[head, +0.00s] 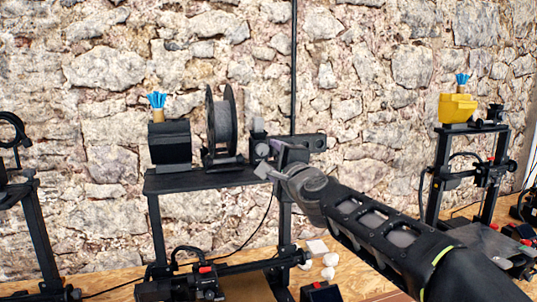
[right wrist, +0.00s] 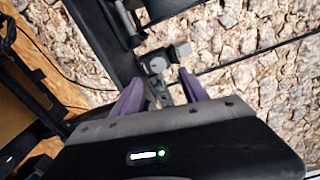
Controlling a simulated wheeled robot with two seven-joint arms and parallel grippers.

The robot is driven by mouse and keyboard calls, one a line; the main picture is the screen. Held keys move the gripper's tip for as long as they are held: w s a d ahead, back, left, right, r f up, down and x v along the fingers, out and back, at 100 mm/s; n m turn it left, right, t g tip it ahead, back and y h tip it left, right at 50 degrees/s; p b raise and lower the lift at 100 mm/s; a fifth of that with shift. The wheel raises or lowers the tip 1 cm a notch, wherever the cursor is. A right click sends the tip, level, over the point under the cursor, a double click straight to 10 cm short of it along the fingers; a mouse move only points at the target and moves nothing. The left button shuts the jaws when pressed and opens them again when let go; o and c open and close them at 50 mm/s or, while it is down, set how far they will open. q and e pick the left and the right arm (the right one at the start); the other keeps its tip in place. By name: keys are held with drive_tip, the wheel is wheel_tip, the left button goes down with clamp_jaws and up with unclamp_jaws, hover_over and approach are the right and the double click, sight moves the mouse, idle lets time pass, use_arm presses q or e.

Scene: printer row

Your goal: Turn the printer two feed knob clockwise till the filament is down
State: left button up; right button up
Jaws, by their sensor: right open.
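The middle printer (head: 155,225), with a black frame, carries a top shelf (head: 200,180). A dark feeder with a small round grey knob (head: 262,149) sits at the shelf's right end, beside the spool (head: 222,122). In the right wrist view the knob (right wrist: 157,66) is just beyond my fingertips, roughly between them. My right gripper (head: 268,162) comes in from the right and is open and empty at the feeder; it also shows in the right wrist view (right wrist: 160,84) with two purple fingers apart. I cannot tell whether they touch the knob. My left gripper is out of view.
A black box (head: 170,143) with a blue-topped pot stands on the shelf's left. Another printer (head: 440,175) with a yellow bin (head: 457,108) stands at right; part of one shows at far left. A stone wall is close behind. White lumps (head: 329,266) lie on the wooden table.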

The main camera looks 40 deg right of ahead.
sight(263, 151)
use_arm(q)
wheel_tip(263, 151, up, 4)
drive_tip(key=p, duration=0.2)
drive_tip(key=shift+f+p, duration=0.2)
drive_tip(key=shift+p, duration=0.1)
use_arm(e)
drive_tip(key=n, duration=1.4)
drive_tip(key=n+h, duration=0.1)
drive_tip(key=n, duration=0.5)
drive_tip(key=shift+a+f+n, duration=0.25)
drive_tip(key=shift+a+n, duration=0.15)
drive_tip(key=shift+w, duration=0.1)
drive_tip(key=x, duration=0.7)
drive_tip(key=shift+w+d, duration=0.2)
drive_tip(key=shift+w, duration=0.15)
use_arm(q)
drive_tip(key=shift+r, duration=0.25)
use_arm(e)
drive_tip(key=shift+c, duration=0.2)
clamp_jaws()
